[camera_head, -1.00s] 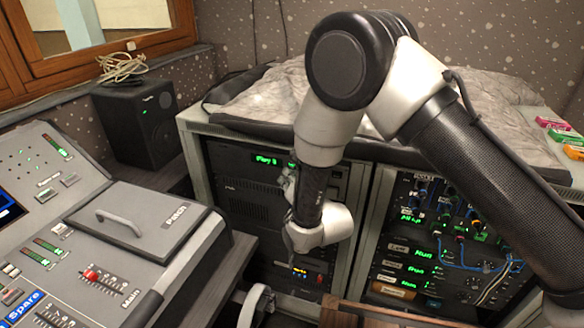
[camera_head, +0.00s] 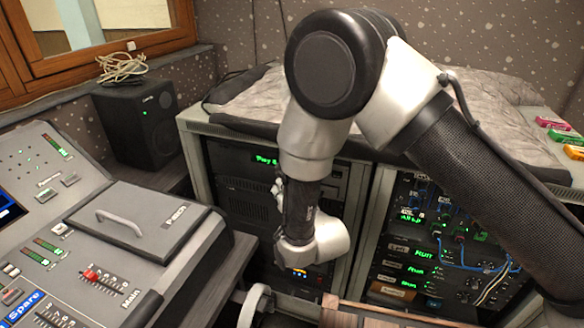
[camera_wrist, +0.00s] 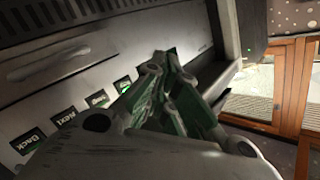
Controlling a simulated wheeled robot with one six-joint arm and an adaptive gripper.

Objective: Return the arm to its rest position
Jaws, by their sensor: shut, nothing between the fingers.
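My arm reaches in from the right in the head view, bent at a black elbow, with its forearm hanging down in front of the equipment racks. My gripper (camera_wrist: 170,70) shows in the wrist view, its linked fingers closed together and empty. In the head view my gripper is mostly hidden or too small to make out near the wrist. The mixing console (camera_head: 110,235) with its grey lid and red-capped fader (camera_head: 90,275) is left of my arm. I cannot tell the gap.
A black speaker (camera_head: 137,120) stands at the back left. The left rack (camera_head: 245,205) and right rack (camera_head: 410,270) stand behind and beside my arm. A grey cover (camera_head: 245,100) lies on top, with small coloured boxes (camera_head: 565,137) at right. A label-button row (camera_wrist: 65,117) is near my fingers.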

